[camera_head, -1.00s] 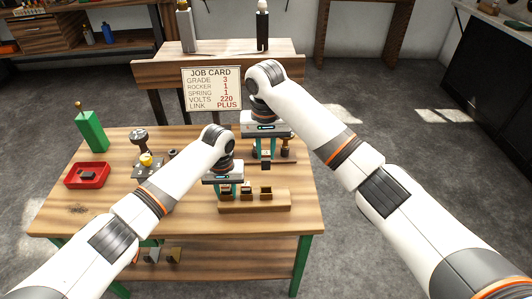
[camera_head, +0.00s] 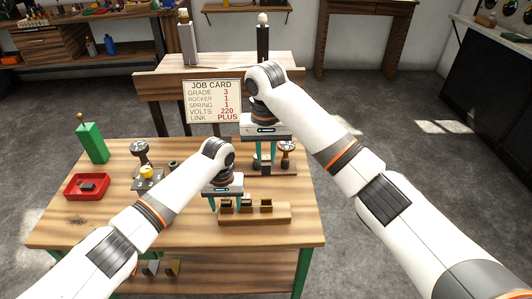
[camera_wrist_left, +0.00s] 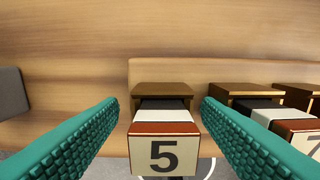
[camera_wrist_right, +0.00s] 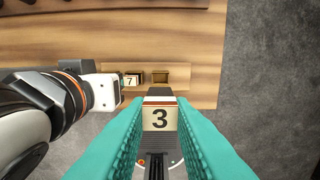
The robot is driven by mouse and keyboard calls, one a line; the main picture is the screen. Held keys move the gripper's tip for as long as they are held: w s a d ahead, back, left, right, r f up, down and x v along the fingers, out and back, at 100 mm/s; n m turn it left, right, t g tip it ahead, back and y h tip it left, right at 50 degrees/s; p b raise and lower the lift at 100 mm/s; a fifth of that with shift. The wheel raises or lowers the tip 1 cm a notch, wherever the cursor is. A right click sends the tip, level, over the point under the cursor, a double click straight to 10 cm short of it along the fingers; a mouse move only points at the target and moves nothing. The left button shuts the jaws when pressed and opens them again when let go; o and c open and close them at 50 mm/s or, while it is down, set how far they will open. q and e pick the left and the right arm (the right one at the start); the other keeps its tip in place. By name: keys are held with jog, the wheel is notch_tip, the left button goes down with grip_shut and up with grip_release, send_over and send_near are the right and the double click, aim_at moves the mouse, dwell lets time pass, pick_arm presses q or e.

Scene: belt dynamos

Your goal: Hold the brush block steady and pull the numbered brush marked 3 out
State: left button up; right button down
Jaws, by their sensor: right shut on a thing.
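The wooden brush block (camera_head: 272,219) sits near the front of the bench, with brushes in its left and middle slots and the right slot empty. My left gripper (camera_head: 222,204) is at the block's left end. In the left wrist view, its teal fingers stand wide apart either side of the brush marked 5 (camera_wrist_left: 163,150), with gaps showing. The brush marked 7 (camera_wrist_right: 131,80) sits in the middle slot. My right gripper (camera_head: 265,158) is shut on the brush marked 3 (camera_wrist_right: 159,118), held in the air clear of the block, its number facing the wrist camera.
The job card (camera_head: 214,101) reads grade 3. A dark-headed post (camera_head: 286,148) is close beside my right gripper. Bare bench lies left of the block.

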pick_arm(q)
jog(key=shift+f+b, duration=0.1)
jog(key=shift+b, duration=0.45)
pick_arm(e)
jog(key=shift+f, duration=0.55)
pick_arm(q)
jog(key=shift+w+r, duration=0.1)
jog(key=shift+r, duration=0.25)
pick_arm(e)
jog(key=shift+f, duration=0.25)
pick_arm(q)
notch_tip(320, 180, up, 8)
jog(key=shift+r+p, duration=0.25)
jog(key=shift+p, duration=0.1)
pick_arm(e)
jog(key=shift+r, duration=0.6)
pick_arm(q)
jog(key=shift+r, duration=0.5)
